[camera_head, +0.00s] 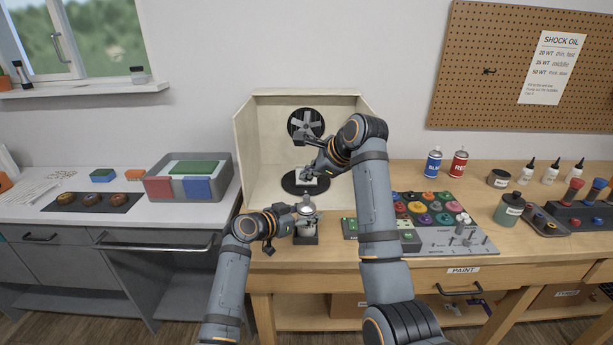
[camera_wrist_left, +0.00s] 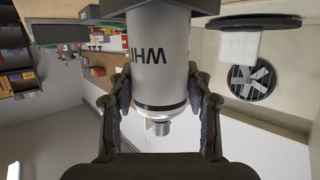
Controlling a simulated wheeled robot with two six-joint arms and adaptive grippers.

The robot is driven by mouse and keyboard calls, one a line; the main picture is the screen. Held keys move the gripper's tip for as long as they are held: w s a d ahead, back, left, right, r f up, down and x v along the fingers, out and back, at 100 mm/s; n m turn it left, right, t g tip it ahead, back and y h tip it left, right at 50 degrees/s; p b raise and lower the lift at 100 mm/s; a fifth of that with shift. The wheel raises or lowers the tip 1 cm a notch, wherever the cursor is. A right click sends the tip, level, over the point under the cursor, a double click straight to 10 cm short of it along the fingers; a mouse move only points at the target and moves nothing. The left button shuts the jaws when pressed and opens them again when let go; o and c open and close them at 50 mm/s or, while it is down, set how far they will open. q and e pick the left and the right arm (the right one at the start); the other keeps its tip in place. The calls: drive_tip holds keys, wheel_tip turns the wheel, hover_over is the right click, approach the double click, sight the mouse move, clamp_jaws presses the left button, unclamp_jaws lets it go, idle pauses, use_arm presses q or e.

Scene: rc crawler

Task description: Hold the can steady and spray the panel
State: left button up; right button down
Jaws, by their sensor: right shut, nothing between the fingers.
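The white spray can (camera_head: 306,217) stands upright in front of the spray booth. It shows upside down in the left wrist view (camera_wrist_left: 160,65), with part of a "WHI" label, its nozzle pointing down the picture. My left gripper (camera_head: 300,212) has a finger on each side of the can and appears closed on its upper body; the fingers also show in the left wrist view (camera_wrist_left: 162,95). A small pale panel (camera_head: 316,182) stands on the black turntable (camera_head: 292,188) inside the booth. My right gripper (camera_head: 306,174) is shut and empty close by the panel, partly hiding it.
The booth (camera_head: 249,150) has side walls and a fan (camera_head: 305,122) at its back. A tray of colourful paint pots (camera_head: 440,236) lies at the bench's front. A grey bin (camera_head: 222,175) stands left.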

use_arm(q)
drive_tip(key=o, duration=0.4)
drive_tip(key=shift+o, duration=0.2)
